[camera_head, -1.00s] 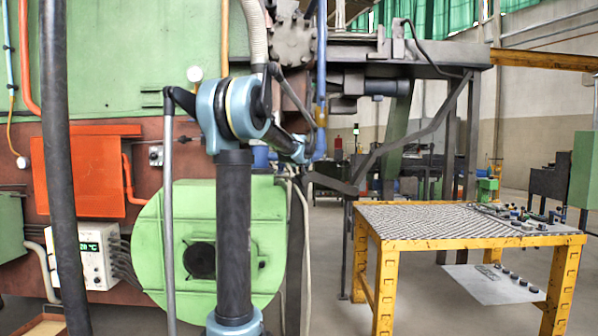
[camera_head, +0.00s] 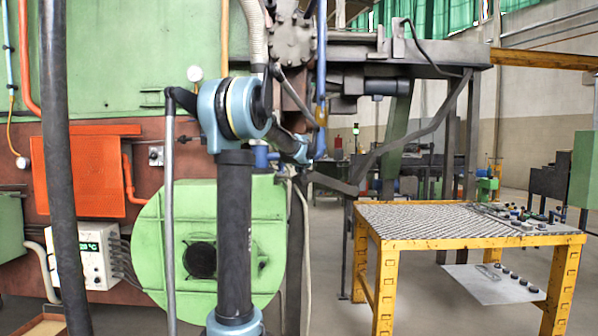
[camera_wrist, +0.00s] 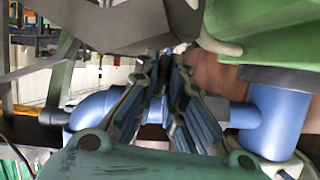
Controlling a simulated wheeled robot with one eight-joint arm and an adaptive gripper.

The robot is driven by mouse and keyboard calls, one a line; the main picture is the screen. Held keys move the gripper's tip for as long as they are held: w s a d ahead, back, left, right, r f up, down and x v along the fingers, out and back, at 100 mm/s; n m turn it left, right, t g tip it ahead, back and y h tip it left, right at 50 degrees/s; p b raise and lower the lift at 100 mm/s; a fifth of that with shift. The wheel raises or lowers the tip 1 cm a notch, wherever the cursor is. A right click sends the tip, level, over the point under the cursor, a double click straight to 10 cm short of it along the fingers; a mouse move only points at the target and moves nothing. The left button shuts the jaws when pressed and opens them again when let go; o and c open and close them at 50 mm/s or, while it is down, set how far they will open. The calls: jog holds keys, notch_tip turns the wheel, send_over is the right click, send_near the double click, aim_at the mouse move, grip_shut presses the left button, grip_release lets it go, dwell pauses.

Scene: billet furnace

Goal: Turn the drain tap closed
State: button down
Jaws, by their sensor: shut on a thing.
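In the head view a small piece of blue pipe (camera_head: 262,156) shows beside my arm, above the green round housing. My gripper (camera_wrist: 164,60) is in the middle of the wrist view, its two fingers close together and shut on the tap's handle. The handle is mostly hidden between the fingers, so its exact angle cannot be told.
A green round housing (camera_head: 160,240) stands close beside my arm. A yellow table (camera_head: 400,222) with small parts on it stands at the right. Floor between housing and table is open.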

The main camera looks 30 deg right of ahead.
jog(key=m+t+y, duration=0.1)
jog(key=m, duration=0.1)
jog(key=shift+d+m+y, duration=0.15)
jog(key=shift+m+y, duration=0.15)
jog(key=shift+m, duration=0.1)
jog(key=m, duration=0.1)
jog(key=m+t+y, duration=0.1)
jog(key=shift+s+d+f+m, duration=0.1)
jog(key=shift+s+f+m, duration=0.05)
jog(key=shift+m, duration=0.15)
jog(key=shift+s+f+m+t+y, duration=0.1)
jog(key=shift+f+m+t+y, duration=0.1)
jog(key=shift+m+t, duration=0.75)
jog(key=shift+w+f+m+t+y, duration=0.15)
jog(key=shift+m+t, duration=0.25)
jog(key=shift+m, duration=1.05)
jog(key=shift+s+f+m+t+y, duration=0.2)
jog(key=shift+m+t, duration=0.45)
jog(key=shift+m, duration=0.55)
jog(key=shift+r, duration=0.1)
jog(key=c, duration=1.7)
grip_release()
